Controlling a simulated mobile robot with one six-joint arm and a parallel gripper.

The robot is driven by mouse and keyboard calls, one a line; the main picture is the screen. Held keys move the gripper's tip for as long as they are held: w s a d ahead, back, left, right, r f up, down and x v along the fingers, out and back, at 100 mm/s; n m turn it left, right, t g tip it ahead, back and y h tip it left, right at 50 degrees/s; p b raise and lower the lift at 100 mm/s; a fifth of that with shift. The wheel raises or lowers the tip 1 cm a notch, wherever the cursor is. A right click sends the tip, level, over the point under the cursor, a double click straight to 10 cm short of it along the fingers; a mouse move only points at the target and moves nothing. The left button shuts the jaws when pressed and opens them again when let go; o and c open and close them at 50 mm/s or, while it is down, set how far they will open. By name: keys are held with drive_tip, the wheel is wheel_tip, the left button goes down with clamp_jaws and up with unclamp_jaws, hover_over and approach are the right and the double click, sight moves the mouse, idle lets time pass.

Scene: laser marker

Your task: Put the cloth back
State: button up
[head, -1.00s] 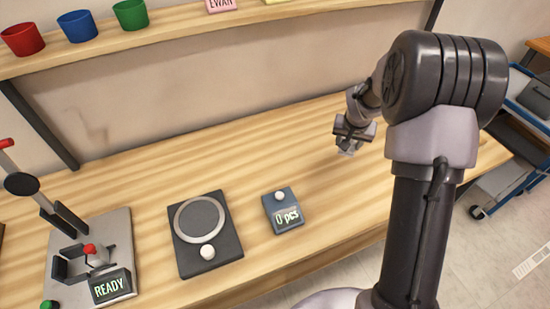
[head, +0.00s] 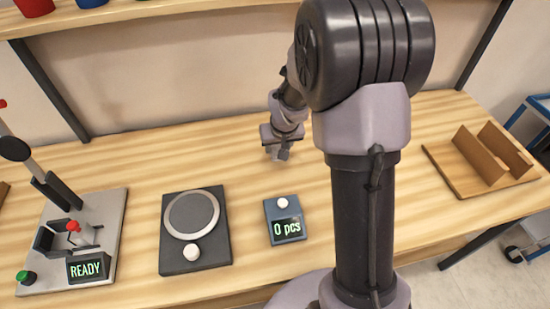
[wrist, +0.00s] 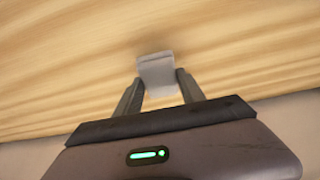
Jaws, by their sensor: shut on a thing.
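My gripper (head: 279,154) hangs above the back middle of the wooden bench in the head view. In the wrist view my gripper (wrist: 159,88) is shut on a small pale grey folded cloth (wrist: 155,70). The cloth sits between the fingertips, with bare bench wood behind it. In the head view the cloth is too small to make out clearly at the fingertips.
A laser marker (head: 112,215) with a READY display stands at left. A round-plated black device (head: 168,262) and a small counter reading 0 pcs (head: 287,229) stand on the bench (head: 340,180). A wooden slotted rack (head: 465,185) stands at right. The bench between counter and rack is partly hidden by my arm.

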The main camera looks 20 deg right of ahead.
wheel_tip(320, 180, down, 4)
drive_tip(key=shift+r+b, duration=0.15)
drive_tip(key=shift+b, duration=0.55)
drive_tip(key=shift+r, duration=0.2)
drive_tip(key=o, duration=1.5)
drive_tip(key=shift+f, duration=0.15)
drive_tip(key=shift+c, duration=0.2)
drive_tip(key=a+p+v, duration=0.1)
drive_tip(key=p+v, duration=0.2)
drive_tip(key=v, duration=0.7)
drive_tip(key=s+a+f+p+v, duration=0.1)
drive_tip(key=a+p+v, duration=0.15)
drive_tip(key=v, duration=0.85)
drive_tip(key=s+a+r+y, duration=0.1)
drive_tip(key=s+a+r, duration=0.1)
drive_tip(key=s, duration=0.4)
drive_tip(key=s+a+r+m+t+y, duration=0.1)
drive_tip(key=s+a+r, duration=0.2)
drive_tip(key=s+a, duration=0.1)
drive_tip(key=s+a+r+m+y, duration=0.1)
drive_tip(key=s+a+r, duration=0.2)
drive_tip(key=s, duration=0.4)
drive_tip(key=shift+s+r, duration=0.25)
drive_tip(key=shift+s, duration=0.1)
